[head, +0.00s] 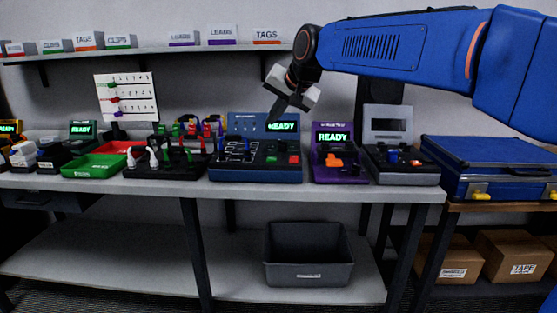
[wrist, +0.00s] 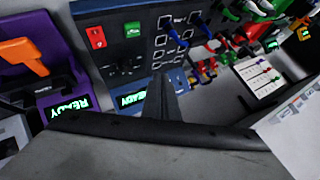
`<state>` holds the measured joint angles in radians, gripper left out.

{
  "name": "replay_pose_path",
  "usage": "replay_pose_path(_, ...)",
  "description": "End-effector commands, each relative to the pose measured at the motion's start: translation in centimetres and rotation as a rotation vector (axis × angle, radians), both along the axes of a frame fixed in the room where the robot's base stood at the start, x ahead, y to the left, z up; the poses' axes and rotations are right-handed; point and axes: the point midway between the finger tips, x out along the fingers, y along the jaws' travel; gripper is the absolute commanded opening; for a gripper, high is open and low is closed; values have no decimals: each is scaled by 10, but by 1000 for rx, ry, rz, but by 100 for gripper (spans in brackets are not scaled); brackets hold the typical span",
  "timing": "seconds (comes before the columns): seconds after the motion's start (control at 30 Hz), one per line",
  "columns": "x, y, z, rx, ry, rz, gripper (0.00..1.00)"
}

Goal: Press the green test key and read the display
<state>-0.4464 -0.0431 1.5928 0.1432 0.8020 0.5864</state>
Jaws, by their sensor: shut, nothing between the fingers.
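The blue test unit (head: 255,173) stands on the bench in the middle of the head view. Its display (head: 282,126) reads READY in green. The green key (head: 271,160) sits left of a red key (head: 293,160) on its lower panel. The wrist view shows the green key (wrist: 132,30), the red key (wrist: 97,37) and the lit display (wrist: 131,99). My gripper (head: 273,114) is shut and empty, above the unit's upright back near the display. Its fingers (wrist: 159,80) are apart from the green key in the wrist view.
A purple unit (head: 340,178) with a READY display and a grey unit (head: 400,174) stand to the right, then a blue case (head: 485,175). A rack of cables and a green tray (head: 95,166) are left. A labelled shelf (head: 170,51) runs above.

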Motion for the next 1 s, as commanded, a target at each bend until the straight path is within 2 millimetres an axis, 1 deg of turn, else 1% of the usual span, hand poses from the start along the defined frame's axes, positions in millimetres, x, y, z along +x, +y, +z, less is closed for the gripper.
replay_pose_path(0.23,0,-1,-1,-1,0,-1,0)
replay_pose_path(0.37,0,-1,-7,-1,0,-1,0)
replay_pose_path(0.8,0,-1,-57,-2,1,-1,0)
replay_pose_path(1.0,0,-1,-77,-1,1,0,0)
